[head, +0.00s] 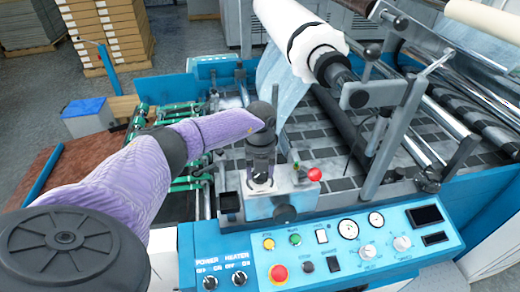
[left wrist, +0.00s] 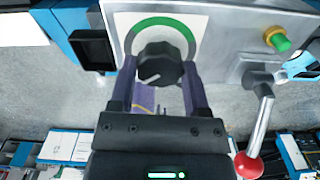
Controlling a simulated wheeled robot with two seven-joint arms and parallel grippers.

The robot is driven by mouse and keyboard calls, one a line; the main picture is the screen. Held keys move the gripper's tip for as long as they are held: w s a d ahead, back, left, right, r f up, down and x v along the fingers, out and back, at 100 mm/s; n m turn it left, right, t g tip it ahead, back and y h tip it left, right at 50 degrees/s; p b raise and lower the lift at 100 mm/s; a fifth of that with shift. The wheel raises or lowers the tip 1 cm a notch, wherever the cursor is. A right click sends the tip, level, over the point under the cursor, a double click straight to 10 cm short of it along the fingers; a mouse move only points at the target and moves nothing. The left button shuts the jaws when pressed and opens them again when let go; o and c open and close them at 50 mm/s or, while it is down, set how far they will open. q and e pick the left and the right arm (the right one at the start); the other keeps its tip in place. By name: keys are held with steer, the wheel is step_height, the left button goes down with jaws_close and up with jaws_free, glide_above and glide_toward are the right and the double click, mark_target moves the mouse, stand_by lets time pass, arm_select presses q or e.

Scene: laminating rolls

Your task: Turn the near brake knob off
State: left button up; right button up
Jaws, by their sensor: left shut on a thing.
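The near brake knob (left wrist: 160,65) is a black knob with a pale line mark, in front of a white dial with a green and grey ring (left wrist: 178,23) in the left wrist view. My left gripper (left wrist: 160,88) has its two fingers on either side of the knob and is shut on it. In the head view my left gripper (head: 262,172) points down onto the grey metal brake box (head: 268,207), and it hides the knob there. My right gripper is not in view.
A lever with a red ball (head: 314,174) stands close on the right of the gripper. A black square box (head: 229,204) is on its left. The blue control panel (head: 330,240) with dials and a red button lies in front. A large white roll (head: 300,35) is behind.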

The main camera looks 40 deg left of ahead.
arm_select(q)
steer(key=shift+r, duration=0.1)
steer(key=o, duration=1.3)
step_height(320, 180, up, 10)
steer(key=shift+f, duration=0.1)
